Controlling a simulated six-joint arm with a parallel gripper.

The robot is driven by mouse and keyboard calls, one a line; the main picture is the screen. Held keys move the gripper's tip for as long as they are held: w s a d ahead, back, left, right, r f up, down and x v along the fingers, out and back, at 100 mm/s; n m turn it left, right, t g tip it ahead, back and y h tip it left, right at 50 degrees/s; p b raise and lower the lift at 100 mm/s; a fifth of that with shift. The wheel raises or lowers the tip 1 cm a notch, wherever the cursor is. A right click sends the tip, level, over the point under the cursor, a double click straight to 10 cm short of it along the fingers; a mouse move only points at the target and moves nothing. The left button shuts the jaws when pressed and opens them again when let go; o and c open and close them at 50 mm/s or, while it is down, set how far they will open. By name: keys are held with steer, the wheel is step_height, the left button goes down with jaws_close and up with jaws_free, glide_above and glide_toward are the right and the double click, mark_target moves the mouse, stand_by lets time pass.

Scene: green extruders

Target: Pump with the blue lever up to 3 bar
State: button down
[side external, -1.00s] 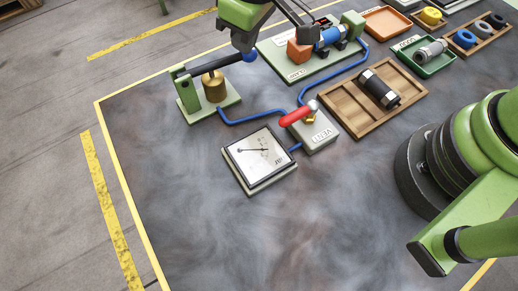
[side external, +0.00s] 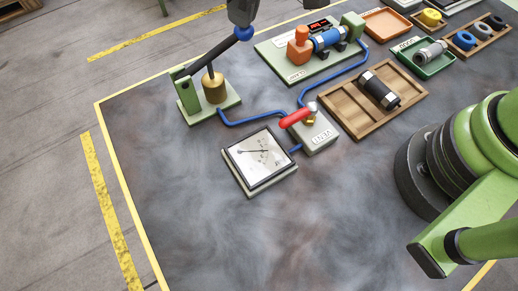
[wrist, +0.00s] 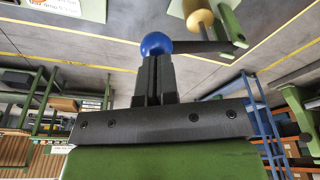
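The pump has a green stand and base (side external: 225,112), a brass cylinder (side external: 213,90) and a dark lever (side external: 212,55) tilted up to a blue ball (side external: 243,33). My gripper (side external: 242,22) is just above the ball, at the picture's top edge. In the wrist view the ball (wrist: 156,44) sits at the tips of my fingers (wrist: 154,75), which are close together. The ball is wider than the gap between them; contact is unclear. The gauge (side external: 260,157) has its needle pointing left, its numbers too small to read. The red-handled vent valve (side external: 298,117) stands beside it.
Blue hose (side external: 250,117) links pump, vent and a green-based test fixture (side external: 300,68) behind. A wooden tray (side external: 345,108) holds a black cylinder (side external: 379,90). A green tray (side external: 428,65) and an orange tray (side external: 388,22) lie back right. The front table area is clear.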

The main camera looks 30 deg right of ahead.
mark_target(246, 32)
step_height(246, 32, down, 6)
steer(key=shift+r, duration=3.15)
steer(key=shift+r, duration=2.55)
